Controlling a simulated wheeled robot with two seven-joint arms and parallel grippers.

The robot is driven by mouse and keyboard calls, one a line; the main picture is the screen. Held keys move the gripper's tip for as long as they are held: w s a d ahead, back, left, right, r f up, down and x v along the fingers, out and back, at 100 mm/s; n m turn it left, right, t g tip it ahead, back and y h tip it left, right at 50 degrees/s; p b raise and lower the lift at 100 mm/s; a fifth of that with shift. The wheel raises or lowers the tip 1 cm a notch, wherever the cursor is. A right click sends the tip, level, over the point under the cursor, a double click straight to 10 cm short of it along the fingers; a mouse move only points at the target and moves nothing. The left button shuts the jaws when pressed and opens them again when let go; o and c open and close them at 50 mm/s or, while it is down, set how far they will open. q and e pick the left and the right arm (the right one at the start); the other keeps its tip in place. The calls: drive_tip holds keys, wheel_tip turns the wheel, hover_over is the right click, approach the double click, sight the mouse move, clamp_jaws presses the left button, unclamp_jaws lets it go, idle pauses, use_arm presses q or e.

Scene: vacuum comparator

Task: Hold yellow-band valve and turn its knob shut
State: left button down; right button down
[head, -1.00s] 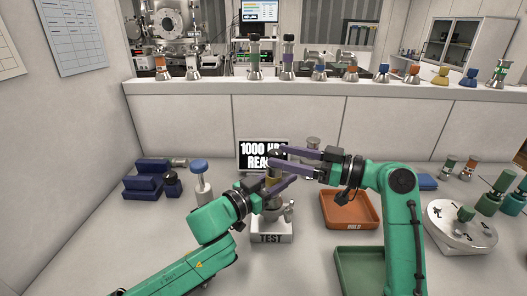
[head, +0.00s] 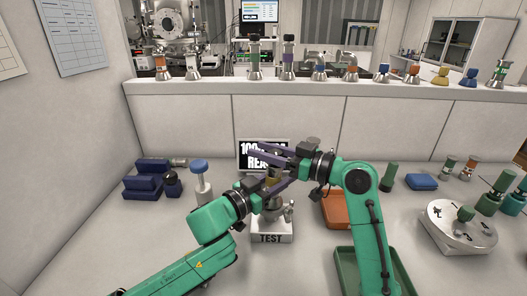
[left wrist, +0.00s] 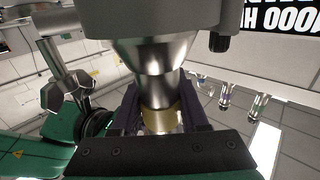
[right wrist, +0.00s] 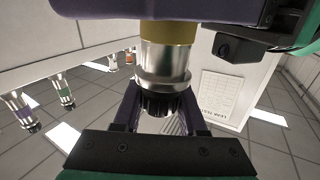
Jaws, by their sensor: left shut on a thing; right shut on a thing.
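The yellow-band valve (head: 273,179) stands upright above the TEST block (head: 271,239), partly hidden by my grippers. My left gripper (head: 280,184) is shut around its yellow band, which shows between the fingers in the left wrist view (left wrist: 160,121), beside the flared metal body (left wrist: 148,52). My right gripper (head: 268,157) is shut on the valve's dark ribbed knob (right wrist: 160,103) at the top. In the right wrist view the metal collar and the yellow band (right wrist: 167,32) lie beyond the knob. The knob is hidden in the head view.
A sign (head: 249,148) stands right behind the grippers. An orange tray (head: 336,222) and a green tray (head: 347,262) lie to the right, under my right arm. A round dial plate (head: 461,236) is further right. A blue-capped post (head: 200,180) stands left.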

use_arm(q)
drive_tip(key=shift+a+f, duration=0.1)
drive_tip(key=shift+f, duration=0.05)
use_arm(e)
drive_tip(key=shift+m+t+h, duration=0.5)
drive_tip(key=shift+m+t, duration=0.1)
drive_tip(key=shift+t, duration=0.1)
use_arm(q)
drive_tip(key=shift+w, duration=0.1)
use_arm(e)
drive_tip(key=shift+c, duration=2.2)
unclamp_jaws()
drive_tip(key=shift+d, duration=0.1)
drive_tip(key=v, duration=1.2)
use_arm(q)
drive_tip(key=shift+c, duration=1.7)
unclamp_jaws()
use_arm(e)
drive_tip(key=shift+w+f, duration=0.1)
